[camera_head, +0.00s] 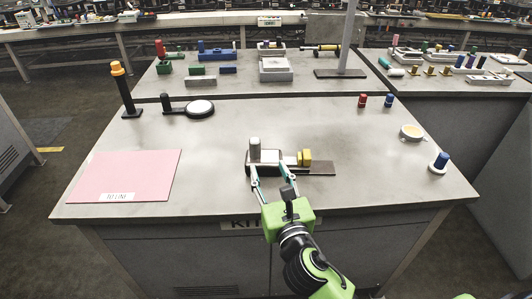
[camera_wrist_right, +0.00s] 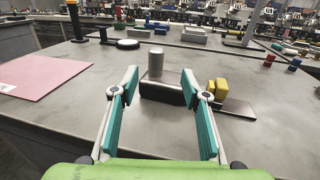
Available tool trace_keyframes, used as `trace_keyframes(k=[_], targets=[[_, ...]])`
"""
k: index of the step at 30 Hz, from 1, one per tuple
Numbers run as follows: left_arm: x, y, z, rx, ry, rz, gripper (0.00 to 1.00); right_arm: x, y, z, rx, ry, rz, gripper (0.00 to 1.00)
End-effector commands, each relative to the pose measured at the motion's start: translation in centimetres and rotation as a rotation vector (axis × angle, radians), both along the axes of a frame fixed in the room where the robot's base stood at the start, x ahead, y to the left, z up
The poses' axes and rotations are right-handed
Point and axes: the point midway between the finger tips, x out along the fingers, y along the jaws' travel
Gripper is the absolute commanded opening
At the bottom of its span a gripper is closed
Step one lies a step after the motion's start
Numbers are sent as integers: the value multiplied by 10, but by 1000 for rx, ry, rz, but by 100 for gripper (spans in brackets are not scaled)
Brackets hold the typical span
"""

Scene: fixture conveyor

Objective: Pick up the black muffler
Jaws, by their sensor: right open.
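My right gripper (camera_head: 268,173) is open at the front of the grey table, with teal-lined fingers apart. In the wrist view its fingers (camera_wrist_right: 160,80) frame a black block (camera_wrist_right: 160,95) with a grey cylinder (camera_wrist_right: 156,63) standing upright at it. In the head view the grey cylinder (camera_head: 255,149) stands by the left fingertip. A yellow piece (camera_head: 304,157) sits to the right on a flat dark plate (camera_head: 322,169). I cannot tell for certain which dark part is the black muffler. The fingers partly hide the block. The left gripper is out of view.
A pink mat (camera_head: 130,172) lies at left. A black post with an orange top (camera_head: 122,88) and a round white-faced black piece (camera_head: 200,108) stand behind it. Red (camera_head: 362,100) and blue (camera_head: 389,100) pieces stand back right. The table's middle is mostly clear.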

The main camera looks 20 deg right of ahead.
Motion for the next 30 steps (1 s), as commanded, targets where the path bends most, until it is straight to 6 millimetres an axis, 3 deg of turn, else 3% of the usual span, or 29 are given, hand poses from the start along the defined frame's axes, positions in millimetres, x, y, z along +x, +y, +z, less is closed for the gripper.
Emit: trace_keyframes(k=[5, 10, 14, 18, 25, 30], targets=[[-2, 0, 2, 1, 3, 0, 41, 20, -2, 4, -9, -7, -2, 42], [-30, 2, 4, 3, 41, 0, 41, 54, -5, 3, -8, -5, -2, 42], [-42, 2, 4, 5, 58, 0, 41, 74, -6, 2, -6, -6, -1, 42], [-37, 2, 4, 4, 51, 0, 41, 84, -7, 1, -5, -4, -1, 42], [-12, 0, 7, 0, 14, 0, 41, 110, -4, -2, -3, -4, -2, 42], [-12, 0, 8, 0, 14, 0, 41, 132, -5, -3, -4, -5, -1, 42]])
